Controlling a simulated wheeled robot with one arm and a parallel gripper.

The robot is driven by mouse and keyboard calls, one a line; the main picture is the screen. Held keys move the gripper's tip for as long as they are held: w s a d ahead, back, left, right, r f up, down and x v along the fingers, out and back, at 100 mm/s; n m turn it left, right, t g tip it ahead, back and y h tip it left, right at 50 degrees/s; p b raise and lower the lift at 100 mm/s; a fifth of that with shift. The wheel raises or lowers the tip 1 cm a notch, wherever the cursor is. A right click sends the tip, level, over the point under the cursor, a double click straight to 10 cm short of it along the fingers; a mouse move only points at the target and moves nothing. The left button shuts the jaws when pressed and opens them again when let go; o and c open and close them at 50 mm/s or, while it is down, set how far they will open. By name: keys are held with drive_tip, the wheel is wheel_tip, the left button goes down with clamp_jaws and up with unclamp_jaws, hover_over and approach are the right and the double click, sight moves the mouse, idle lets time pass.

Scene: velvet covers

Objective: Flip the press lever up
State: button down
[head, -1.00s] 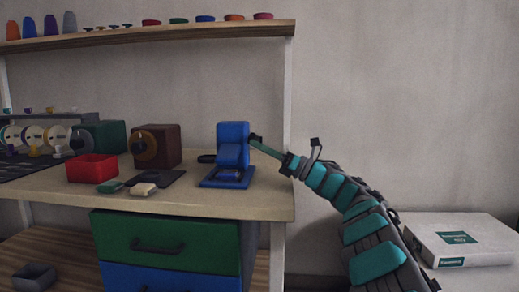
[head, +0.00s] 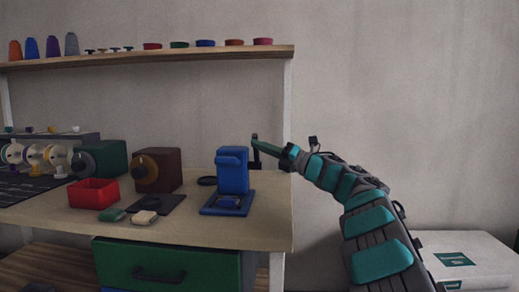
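The blue press (head: 240,180) stands on its blue base plate (head: 212,209) near the right end of the table. Its blue lever (head: 232,161) shows near the top of the press's front and sticks out toward the camera and left. My gripper (head: 255,150) is just right of the press, level with its upper part. A narrow gap of wall shows between them. Only a dark, thin finger shape shows, so I cannot tell whether the gripper is open or shut. Nothing is seen held in it.
A shelf (head: 140,57) runs above. The table's right edge is close to the press.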

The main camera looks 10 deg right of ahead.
drive_tip(key=shift+w+d+r, duration=0.3)
drive_tip(key=shift+w+r, duration=0.35)
drive_tip(key=shift+w, duration=0.1)
idle(0.3)
